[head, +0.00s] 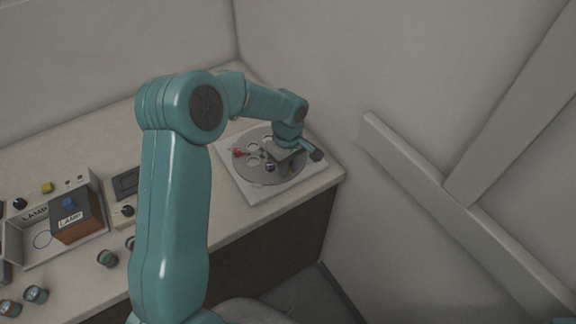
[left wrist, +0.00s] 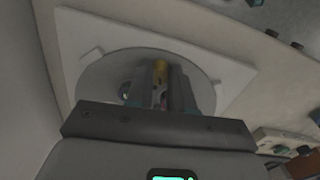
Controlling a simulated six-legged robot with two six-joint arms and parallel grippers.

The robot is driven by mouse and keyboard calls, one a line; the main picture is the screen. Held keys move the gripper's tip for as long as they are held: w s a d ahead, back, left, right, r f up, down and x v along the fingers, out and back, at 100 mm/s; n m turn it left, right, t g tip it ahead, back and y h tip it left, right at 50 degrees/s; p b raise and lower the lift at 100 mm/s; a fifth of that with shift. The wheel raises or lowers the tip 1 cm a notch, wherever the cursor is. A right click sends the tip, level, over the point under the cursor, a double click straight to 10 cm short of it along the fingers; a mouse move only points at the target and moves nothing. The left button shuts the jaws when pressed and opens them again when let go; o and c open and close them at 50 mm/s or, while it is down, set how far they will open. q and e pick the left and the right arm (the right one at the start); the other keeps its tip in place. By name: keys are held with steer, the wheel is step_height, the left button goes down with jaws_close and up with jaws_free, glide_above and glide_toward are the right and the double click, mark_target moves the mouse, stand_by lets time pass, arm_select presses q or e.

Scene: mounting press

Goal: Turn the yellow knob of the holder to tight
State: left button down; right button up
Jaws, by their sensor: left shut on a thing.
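The holder is a grey round disc (head: 258,178) with several round holes, on a white square plate (head: 262,193) at the right end of the bench. It also shows in the left wrist view, as a disc (left wrist: 97,85) on the plate (left wrist: 75,35). My left gripper (head: 284,158) is over the disc's right part. In the left wrist view my left gripper (left wrist: 160,88) is shut on the yellow knob (left wrist: 160,68), which shows between its fingers. The gripper hides the knob in the head view. The knob's setting cannot be read. My right gripper is not in view.
A red-topped piece (head: 238,152) stands on the disc's left. A lamp box (head: 76,220) and a control panel (head: 125,185) are to the left, with several small round pieces near the bench front. Walls rise close behind and right of the holder.

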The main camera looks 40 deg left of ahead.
arm_select(q)
steer(key=shift+w+f+m+b, duration=0.2)
steer(key=shift+m+b, duration=0.55)
steer(key=shift+m, duration=0.25)
steer(key=shift+s+r+m, duration=0.1)
steer(key=shift+r+m, duration=0.1)
steer(key=shift+m, duration=0.2)
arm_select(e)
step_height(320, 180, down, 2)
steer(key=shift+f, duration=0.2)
arm_select(q)
steer(key=c, duration=1)
jaws_free()
steer(key=shift+r, duration=0.15)
step_height(320, 180, up, 16)
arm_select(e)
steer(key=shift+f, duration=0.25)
arm_select(q)
steer(key=shift+s, duration=0.15)
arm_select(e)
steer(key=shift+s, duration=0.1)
